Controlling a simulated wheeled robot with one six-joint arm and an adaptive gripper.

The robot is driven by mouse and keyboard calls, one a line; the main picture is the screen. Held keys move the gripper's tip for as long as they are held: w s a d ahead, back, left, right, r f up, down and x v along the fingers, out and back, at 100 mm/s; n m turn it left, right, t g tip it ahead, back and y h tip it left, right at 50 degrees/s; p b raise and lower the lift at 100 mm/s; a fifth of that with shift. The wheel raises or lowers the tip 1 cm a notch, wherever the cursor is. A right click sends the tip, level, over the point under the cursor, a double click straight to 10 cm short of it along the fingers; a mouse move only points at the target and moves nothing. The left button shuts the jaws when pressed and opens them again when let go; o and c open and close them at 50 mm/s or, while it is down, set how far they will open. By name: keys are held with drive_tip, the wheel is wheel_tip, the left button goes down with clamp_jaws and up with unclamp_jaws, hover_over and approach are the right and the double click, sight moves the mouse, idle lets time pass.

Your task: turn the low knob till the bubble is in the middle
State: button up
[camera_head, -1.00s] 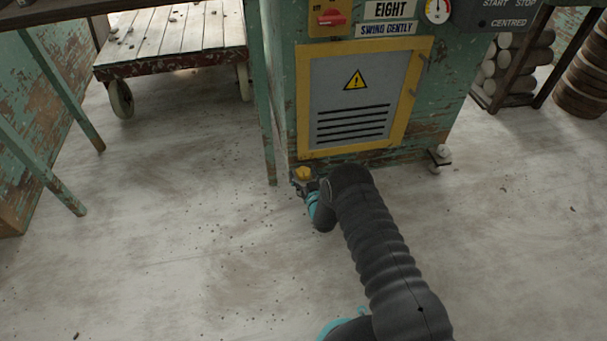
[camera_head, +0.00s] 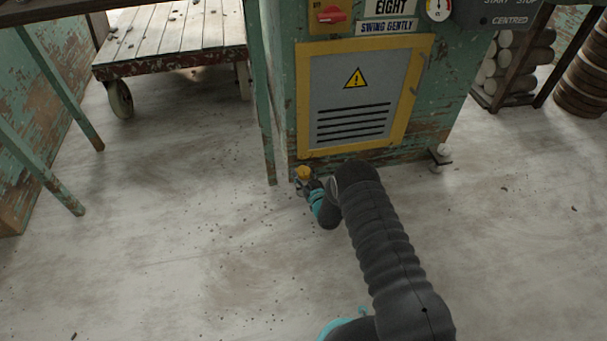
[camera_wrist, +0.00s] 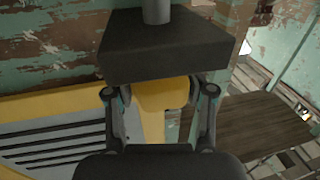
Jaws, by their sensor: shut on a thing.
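The low knob (camera_head: 302,172) is yellow and sits near the floor at the machine's lower left corner. My gripper (camera_head: 304,182) is at it, small and partly hidden by its own wrist in the head view. In the wrist view the yellow knob (camera_wrist: 160,96) lies between the two fingers of my gripper (camera_wrist: 150,92), which are shut on it. A dark block (camera_wrist: 165,48) with a grey rod stands just beyond the knob in that view. I see no bubble in either view.
The green machine (camera_head: 285,110) carries a yellow-framed vent panel (camera_head: 352,95) above the knob. A wooden cart (camera_head: 170,65) stands at the back left. A white foot (camera_head: 440,155) is at the machine's right corner. The floor in front is open, with small crumbs.

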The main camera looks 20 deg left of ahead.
drive_tip(key=n+g+y+b, duration=0.3)
drive_tip(key=shift+w+f+g, duration=0.1)
drive_tip(key=shift+w+g, duration=0.1)
drive_tip(key=shift+g, duration=0.1)
drive_tip(key=n+g+y, duration=0.1)
drive_tip(key=n+g, duration=0.1)
drive_tip(key=g, duration=0.1)
drive_tip(key=n+g+y, duration=0.1)
drive_tip(key=n+g, duration=0.1)
drive_tip(key=g, duration=0.2)
drive_tip(key=shift+s+n+y, duration=0.1)
drive_tip(key=shift+n+y, duration=0.2)
drive_tip(key=shift+n, duration=0.1)
drive_tip(key=shift+g, duration=0.4)
drive_tip(key=shift+r, duration=0.2)
drive_tip(key=o, duration=1.2)
drive_tip(key=shift+d+f, duration=0.1)
drive_tip(key=d, duration=0.4)
drive_tip(key=s+d, duration=0.1)
drive_tip(key=d, duration=0.6)
drive_tip(key=shift+s+d, duration=0.15)
drive_tip(key=shift+d, duration=0.2)
